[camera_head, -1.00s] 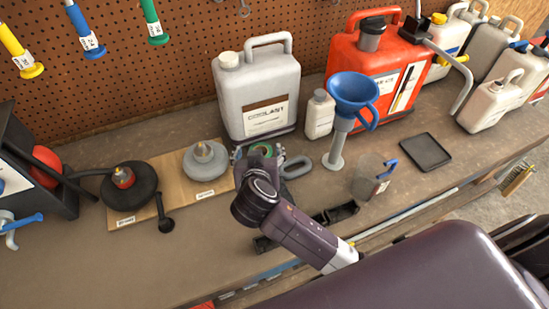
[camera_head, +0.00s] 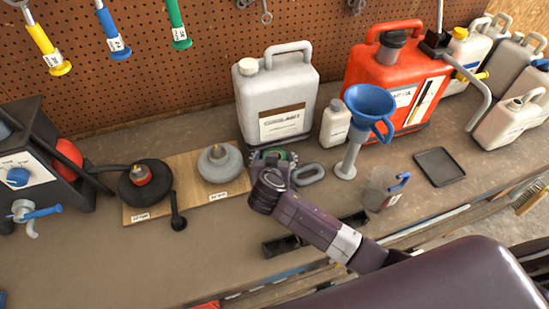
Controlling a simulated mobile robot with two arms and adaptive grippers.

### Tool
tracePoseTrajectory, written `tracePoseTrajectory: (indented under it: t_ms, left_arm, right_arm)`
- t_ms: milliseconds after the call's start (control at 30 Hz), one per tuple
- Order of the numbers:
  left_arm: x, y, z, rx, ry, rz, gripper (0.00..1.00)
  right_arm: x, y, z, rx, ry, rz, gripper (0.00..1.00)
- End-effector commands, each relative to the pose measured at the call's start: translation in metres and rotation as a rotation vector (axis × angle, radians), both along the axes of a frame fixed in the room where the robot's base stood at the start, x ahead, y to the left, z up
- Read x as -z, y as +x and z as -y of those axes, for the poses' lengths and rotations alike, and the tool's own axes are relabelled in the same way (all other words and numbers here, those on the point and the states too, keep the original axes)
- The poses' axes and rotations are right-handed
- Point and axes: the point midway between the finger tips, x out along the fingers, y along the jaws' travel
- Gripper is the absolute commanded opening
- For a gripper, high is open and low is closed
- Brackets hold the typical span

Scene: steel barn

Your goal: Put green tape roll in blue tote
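The green tape roll (camera_head: 291,156) lies by the base of the grey jerrycan, and only part of its green edge shows. My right gripper (camera_head: 272,158) is over it and hides most of it. The fingers are too small and too covered to tell whether they are open or closed on the roll. My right arm comes in from the lower right. No blue tote can be made out; a small blue patch (camera_head: 2,298) shows at the lower left edge, too cut off to identify. My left gripper is out of view.
The grey jerrycan (camera_head: 277,100) stands right behind my gripper. A blue funnel (camera_head: 369,103), a red can (camera_head: 398,85) and a clear jug (camera_head: 377,190) stand to the right. A wooden board (camera_head: 186,178) with two round pots lies to the left. The front left bench is clear.

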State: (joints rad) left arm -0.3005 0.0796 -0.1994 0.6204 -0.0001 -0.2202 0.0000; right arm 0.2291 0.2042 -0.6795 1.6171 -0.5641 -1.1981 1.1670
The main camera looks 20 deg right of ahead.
Motion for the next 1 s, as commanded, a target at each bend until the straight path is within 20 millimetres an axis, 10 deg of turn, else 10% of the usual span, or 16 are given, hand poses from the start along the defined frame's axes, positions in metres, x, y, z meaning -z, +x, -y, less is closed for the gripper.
tracePoseTrajectory:
  t_ms: [133, 567, 1000]
  left_arm:
    - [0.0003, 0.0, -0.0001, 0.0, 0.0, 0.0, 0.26]
    - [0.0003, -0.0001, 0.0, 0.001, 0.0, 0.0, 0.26]
    - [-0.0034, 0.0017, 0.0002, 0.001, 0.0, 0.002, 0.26]
  right_arm:
    - [0.0001, -0.0002, -0.0001, 0.0, 0.0, 0.0, 0.67]
    - [-0.0003, -0.0002, 0.0, -0.001, -0.001, 0.001, 0.2]
    - [-0.0058, 0.0073, 0.0064, -0.002, 0.0, 0.0, 0.19]
